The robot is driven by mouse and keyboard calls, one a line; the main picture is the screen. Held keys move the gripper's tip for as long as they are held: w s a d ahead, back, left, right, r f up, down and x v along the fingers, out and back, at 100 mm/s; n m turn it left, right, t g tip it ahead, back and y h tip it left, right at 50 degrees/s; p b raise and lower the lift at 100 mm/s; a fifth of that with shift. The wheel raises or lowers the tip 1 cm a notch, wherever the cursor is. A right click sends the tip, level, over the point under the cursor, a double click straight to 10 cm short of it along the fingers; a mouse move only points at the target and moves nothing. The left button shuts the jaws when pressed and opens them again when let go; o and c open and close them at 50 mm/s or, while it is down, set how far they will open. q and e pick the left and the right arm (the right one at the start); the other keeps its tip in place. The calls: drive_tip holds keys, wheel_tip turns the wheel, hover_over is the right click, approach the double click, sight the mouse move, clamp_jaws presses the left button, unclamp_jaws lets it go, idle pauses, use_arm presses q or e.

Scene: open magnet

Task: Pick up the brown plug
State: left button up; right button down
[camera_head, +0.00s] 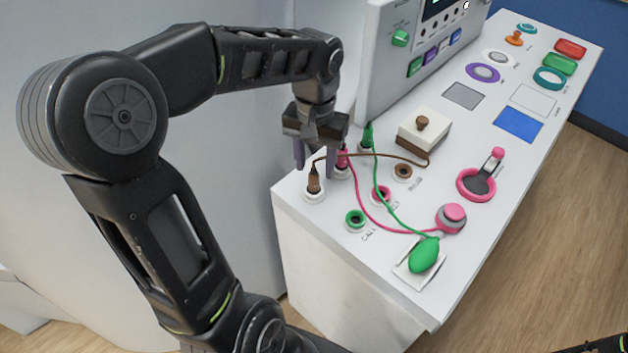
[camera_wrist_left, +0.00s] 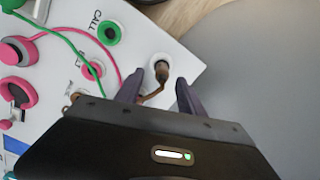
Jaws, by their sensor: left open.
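The brown plug (camera_head: 314,180) stands upright in a white round holder (camera_head: 315,196) near the left corner of the white table. A brown cord runs from it to a white box with a brown knob (camera_head: 423,135). In the left wrist view the brown plug (camera_wrist_left: 161,72) shows ahead of and between the two fingers. My left gripper (camera_head: 315,165) is open and points down, close above the plug. In the left wrist view the open left gripper (camera_wrist_left: 155,92) has nothing between its fingertips except part of the brown cord seen beyond. My right gripper is not in view.
Pink (camera_head: 341,158) and green (camera_head: 367,135) plugs stand close to the right of my left gripper. Their cords cross the table towards a pink knob (camera_head: 451,217) and a green bulb (camera_head: 425,254). Brown, pink and green ring sockets lie nearby. A grey console (camera_head: 400,60) stands behind.

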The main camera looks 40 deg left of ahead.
sight(314, 173)
use_arm(q)
drive_tip(key=shift+f, duration=0.2)
drive_tip(key=f, duration=0.5)
drive_tip(key=shift+a+p, duration=0.2)
drive_tip(key=shift+p, duration=0.2)
drive_tip(key=shift+c, duration=0.5)
clamp_jaws()
